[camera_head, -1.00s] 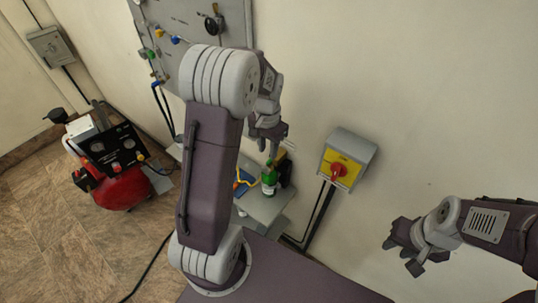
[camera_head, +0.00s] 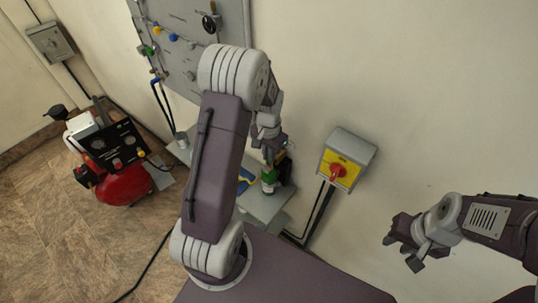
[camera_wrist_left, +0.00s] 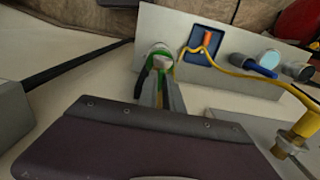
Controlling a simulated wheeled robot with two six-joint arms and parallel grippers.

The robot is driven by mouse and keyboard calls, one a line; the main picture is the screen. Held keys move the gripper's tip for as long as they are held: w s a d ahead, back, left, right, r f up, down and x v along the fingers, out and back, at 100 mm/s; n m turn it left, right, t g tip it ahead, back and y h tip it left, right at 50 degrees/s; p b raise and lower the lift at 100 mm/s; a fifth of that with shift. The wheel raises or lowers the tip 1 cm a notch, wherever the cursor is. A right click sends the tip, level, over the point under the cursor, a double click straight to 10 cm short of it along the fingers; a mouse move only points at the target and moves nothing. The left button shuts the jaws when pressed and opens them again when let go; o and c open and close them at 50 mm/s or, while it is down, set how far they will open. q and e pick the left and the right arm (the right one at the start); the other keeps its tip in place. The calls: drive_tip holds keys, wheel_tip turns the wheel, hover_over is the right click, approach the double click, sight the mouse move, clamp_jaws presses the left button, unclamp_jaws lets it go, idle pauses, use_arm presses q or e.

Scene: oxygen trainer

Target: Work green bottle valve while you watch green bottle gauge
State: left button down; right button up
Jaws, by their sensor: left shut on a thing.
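The green bottle (camera_head: 269,184) stands upright on the small grey shelf, below my left gripper (camera_head: 270,158) in the head view. My left gripper has its fingers at the bottle's top and is shut on the valve there. In the left wrist view the gripper (camera_wrist_left: 160,80) reaches the bottle top, and a green rim (camera_wrist_left: 150,56) shows around a pale fitting between the fingers. The valve is mostly covered by the fingers. I cannot make out the gauge's face or needle in either view. My right gripper (camera_head: 403,252) hangs empty and open at the right, far from the bottle.
The grey shelf (camera_head: 262,209) also holds a blue tray (camera_wrist_left: 200,43) and a yellow hose (camera_wrist_left: 245,74). A yellow box with a red switch (camera_head: 338,171) is on the wall to the right. A red compressor (camera_head: 124,186) stands on the floor at left.

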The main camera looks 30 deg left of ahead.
use_arm(q)
drive_tip(key=shift+w, duration=0.1)
drive_tip(key=shift+n+p, duration=0.3)
drive_tip(key=shift+n, duration=2.6)
drive_tip(key=shift+w, duration=0.1)
drive_tip(key=c, duration=1.5)
unclamp_jaws()
wheel_tip(320, 180, up, 9)
drive_tip(key=b, duration=0.1)
drive_tip(key=shift+b, duration=0.3)
